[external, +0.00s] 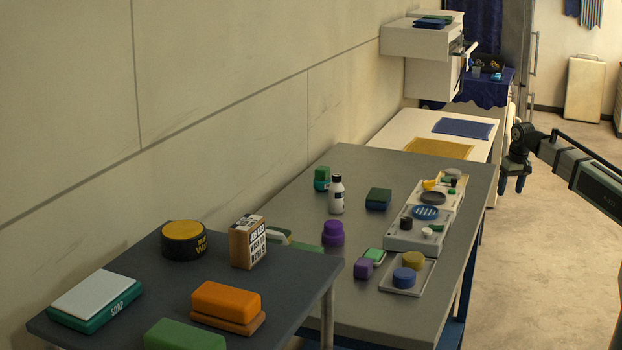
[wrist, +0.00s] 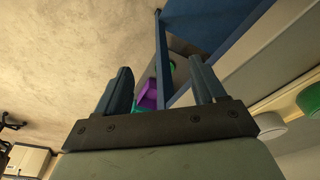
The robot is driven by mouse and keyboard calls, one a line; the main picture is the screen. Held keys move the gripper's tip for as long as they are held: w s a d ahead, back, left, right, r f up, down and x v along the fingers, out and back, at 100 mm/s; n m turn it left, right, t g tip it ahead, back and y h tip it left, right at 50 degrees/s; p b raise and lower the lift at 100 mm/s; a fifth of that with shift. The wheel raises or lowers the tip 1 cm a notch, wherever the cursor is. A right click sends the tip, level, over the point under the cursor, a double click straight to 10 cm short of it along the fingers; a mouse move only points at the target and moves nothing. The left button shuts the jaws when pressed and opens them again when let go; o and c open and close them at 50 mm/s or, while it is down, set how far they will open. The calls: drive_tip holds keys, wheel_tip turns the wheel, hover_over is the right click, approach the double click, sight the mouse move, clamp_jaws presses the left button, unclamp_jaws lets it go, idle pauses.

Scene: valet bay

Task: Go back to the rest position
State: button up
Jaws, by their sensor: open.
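My gripper (external: 513,180) hangs at the right of the external view, past the right edge of the grey table (external: 285,215). Its fingers point down over the floor side. In the wrist view my gripper (wrist: 163,90) shows two fingers spread apart with nothing between them that they touch. Behind the fingers the wrist view shows a blue table frame (wrist: 200,22) and purple and teal items that are partly hidden. My arm reaches in from the right edge of the external view.
The grey table holds a white bottle (external: 336,194), a purple container (external: 333,233), a light organiser (external: 415,232) and a tray (external: 424,279). A dark table (external: 120,262) in front bears an orange sponge (external: 226,299) and a yellow-lidded tin (external: 184,240). The floor (external: 545,270) at right is clear.

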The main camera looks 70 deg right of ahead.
drive_tip(key=s+a+f+n+g, duration=0.2)
drive_tip(key=s+a+f, duration=0.15)
drive_tip(key=f, duration=0.65)
drive_tip(key=s+a+f+n+g, duration=0.25)
drive_tip(key=a+f, duration=0.25)
drive_tip(key=f, duration=0.5)
drive_tip(key=s+a+f+n, duration=0.2)
drive_tip(key=s+a+f, duration=0.1)
drive_tip(key=a+f, duration=1.1)
drive_tip(key=s+a+f+n+g, duration=0.1)
drive_tip(key=s+a+f, duration=0.3)
drive_tip(key=s+a, duration=0.2)
drive_tip(key=s+a+f+n+g+y, duration=0.1)
drive_tip(key=s+a+f, duration=0.2)
drive_tip(key=s+a, duration=0.3)
drive_tip(key=s+a+f+n+g, duration=0.1)
drive_tip(key=s+a+f, duration=0.3)
drive_tip(key=a, duration=0.5)
drive_tip(key=shift+s+a+f, duration=0.2)
drive_tip(key=shift+s+f, duration=0.15)
drive_tip(key=shift+s, duration=0.85)
drive_tip(key=shift+n, duration=0.25)
